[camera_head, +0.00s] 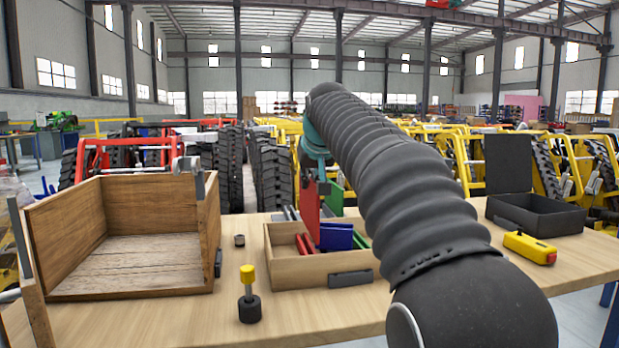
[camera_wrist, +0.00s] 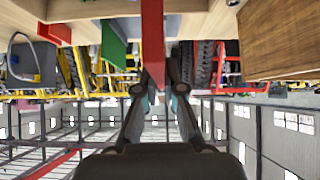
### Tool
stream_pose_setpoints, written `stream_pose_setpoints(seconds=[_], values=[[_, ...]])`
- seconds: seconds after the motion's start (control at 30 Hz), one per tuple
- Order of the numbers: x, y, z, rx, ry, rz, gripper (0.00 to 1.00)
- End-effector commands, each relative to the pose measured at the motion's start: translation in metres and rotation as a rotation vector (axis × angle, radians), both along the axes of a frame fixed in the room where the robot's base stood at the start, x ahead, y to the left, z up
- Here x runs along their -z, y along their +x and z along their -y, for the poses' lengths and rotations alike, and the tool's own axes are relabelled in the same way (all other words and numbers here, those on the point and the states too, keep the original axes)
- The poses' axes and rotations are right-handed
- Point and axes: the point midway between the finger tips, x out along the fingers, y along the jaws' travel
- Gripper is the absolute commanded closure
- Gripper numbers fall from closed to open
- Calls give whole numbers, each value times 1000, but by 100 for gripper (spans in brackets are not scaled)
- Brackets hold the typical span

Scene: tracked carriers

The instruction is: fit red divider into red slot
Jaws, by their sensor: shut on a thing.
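My gripper (camera_head: 314,168) is shut on the upper part of a thin red divider (camera_head: 310,208), which hangs upright over the wooden tray (camera_head: 310,278). In the wrist view, the red divider (camera_wrist: 152,40) sits between the fingertips of my gripper (camera_wrist: 155,88). The red slot (camera_head: 303,244) is a pair of red rails in the left part of the tray. The divider's lower edge is close to the rails. Blue parts in front partly hide this area, and I cannot tell whether the divider is in the slot.
Blue rails (camera_head: 336,237) and a green slot (camera_head: 361,240) stand to the right, with a green divider (camera_head: 333,199) behind. An open wooden box (camera_head: 125,280) stands left, a yellow-topped knob (camera_head: 249,295) in front. A black case (camera_head: 540,217) and yellow control box (camera_head: 530,248) lie right.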

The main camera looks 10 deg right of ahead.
Motion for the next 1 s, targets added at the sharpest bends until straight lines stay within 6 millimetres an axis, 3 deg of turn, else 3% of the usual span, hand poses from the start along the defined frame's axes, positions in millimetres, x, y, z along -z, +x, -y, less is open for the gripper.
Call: stream_pose_setpoints(seconds=[0.4,1.0], values=[[36,0,0,-1,0,1,100],[39,0,0,0,0,1,100]])
